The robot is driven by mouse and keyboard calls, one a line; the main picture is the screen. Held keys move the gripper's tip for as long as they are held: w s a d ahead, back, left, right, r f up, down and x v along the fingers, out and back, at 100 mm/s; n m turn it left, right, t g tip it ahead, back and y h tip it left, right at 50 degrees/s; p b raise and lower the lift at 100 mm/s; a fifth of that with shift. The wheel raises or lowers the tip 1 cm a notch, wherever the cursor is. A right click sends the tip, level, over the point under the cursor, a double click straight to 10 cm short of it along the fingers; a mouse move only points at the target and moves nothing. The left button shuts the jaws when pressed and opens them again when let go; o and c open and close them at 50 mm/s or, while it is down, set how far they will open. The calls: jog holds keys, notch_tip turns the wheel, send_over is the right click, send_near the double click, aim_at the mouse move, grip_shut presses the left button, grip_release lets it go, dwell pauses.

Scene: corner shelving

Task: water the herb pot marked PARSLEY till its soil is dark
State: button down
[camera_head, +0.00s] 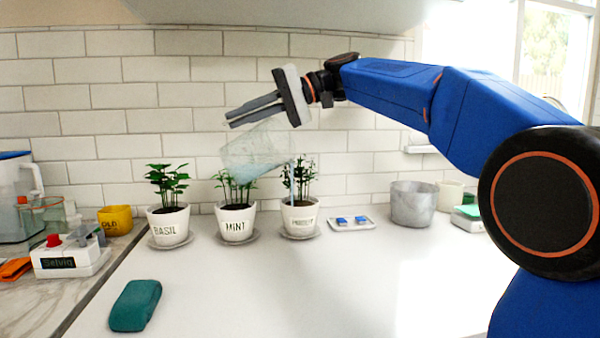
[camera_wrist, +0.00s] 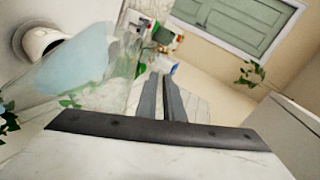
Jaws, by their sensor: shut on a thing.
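Three white herb pots stand in a row on saucers by the tiled wall: BASIL (camera_head: 167,227), MINT (camera_head: 236,226), and a right-hand pot (camera_head: 299,220) whose blurred label fits PARSLEY. My gripper (camera_head: 232,118) is above the MINT pot, shut on a clear jug (camera_head: 240,150) tilted to the right. The jug also shows in the wrist view (camera_wrist: 85,65), left of my closed-up fingers (camera_wrist: 165,88). Bluish water is in it, and a thin stream (camera_head: 292,178) falls from its right end towards the right-hand pot. I cannot make out that pot's soil colour.
A white tray (camera_head: 352,226) with small blue items lies right of the pots, then a grey metal pot (camera_head: 414,204). A yellow cup (camera_head: 115,220) and a white appliance (camera_head: 70,258) stand left. The middle counter is clear.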

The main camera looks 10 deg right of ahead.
aim_at(225, 148)
jog(key=shift+d+r, duration=0.15)
dwell(0.3)
jog(key=a+f+h, duration=0.1)
jog(key=s+a+f+h, duration=0.1)
jog(key=f, duration=0.1)
jog(key=a+f+n+h, duration=0.1)
jog(key=shift+s+a+f+t, duration=0.1)
jog(key=shift+s+f+t, duration=0.05)
jog(key=shift+f+t, duration=0.2)
jog(key=shift+f, duration=0.2)
jog(key=shift+s+a+f+t+h, duration=0.15)
jog(key=shift+a+f+t+h, duration=0.1)
jog(key=shift+a+f+h, duration=0.35)
